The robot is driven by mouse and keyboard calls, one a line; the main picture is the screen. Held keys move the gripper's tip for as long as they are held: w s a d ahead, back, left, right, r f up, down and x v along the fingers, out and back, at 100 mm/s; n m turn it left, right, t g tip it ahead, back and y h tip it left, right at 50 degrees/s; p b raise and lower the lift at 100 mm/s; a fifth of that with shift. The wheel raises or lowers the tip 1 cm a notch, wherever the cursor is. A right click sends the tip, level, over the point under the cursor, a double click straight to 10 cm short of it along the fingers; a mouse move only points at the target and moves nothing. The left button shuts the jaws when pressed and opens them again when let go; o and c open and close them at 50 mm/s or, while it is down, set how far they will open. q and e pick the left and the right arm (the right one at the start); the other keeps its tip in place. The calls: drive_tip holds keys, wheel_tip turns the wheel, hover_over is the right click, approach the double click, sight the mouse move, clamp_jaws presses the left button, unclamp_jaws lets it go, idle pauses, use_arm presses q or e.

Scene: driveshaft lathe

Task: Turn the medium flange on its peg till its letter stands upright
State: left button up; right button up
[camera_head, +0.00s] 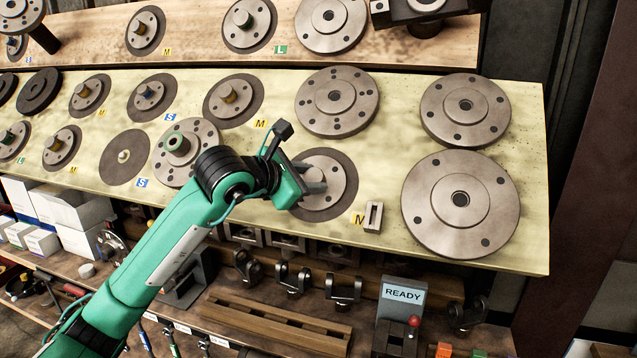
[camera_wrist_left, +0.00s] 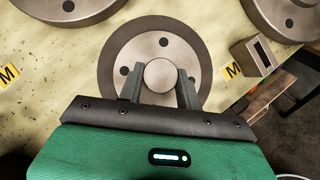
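The medium flange (camera_head: 341,185) is a grey metal disc with a raised round hub and dark bolt holes. It sits over a dark round patch on the pale sloped board, beside a yellow M tag (camera_head: 359,219). My left gripper (camera_head: 314,181) reaches it from the left. In the left wrist view the fingers (camera_wrist_left: 160,88) lie on either side of the hub (camera_wrist_left: 160,74) and appear to touch it. The flange's plate (camera_wrist_left: 115,57) shows around them. I cannot make out a letter on the flange; the gripper covers its near side. My right gripper is out of view.
Large flanges (camera_head: 432,215) (camera_head: 437,112) lie to the right, and another (camera_head: 366,104) above. A small rectangular metal block (camera_head: 373,217) stands close to the medium flange's right. A flange with a green-rimmed hub (camera_head: 203,131) is left of the gripper. A READY sign (camera_head: 403,294) stands below the board.

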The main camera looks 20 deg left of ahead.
use_arm(q)
clamp_jaws()
drive_tip(key=shift+r, duration=0.15)
drive_tip(key=shift+r+b, duration=0.1)
drive_tip(key=shift+b, duration=0.25)
drive_tip(key=m+g+h+p, duration=0.1)
drive_tip(key=m+g, duration=0.1)
drive_tip(key=m, duration=0.2)
drive_tip(key=shift+a+r, duration=0.1)
drive_tip(key=shift+m+g, duration=0.6)
drive_tip(key=shift+m, duration=0.4)
drive_tip(key=shift+f+m+p, duration=0.3)
drive_tip(key=shift+m, duration=0.1)
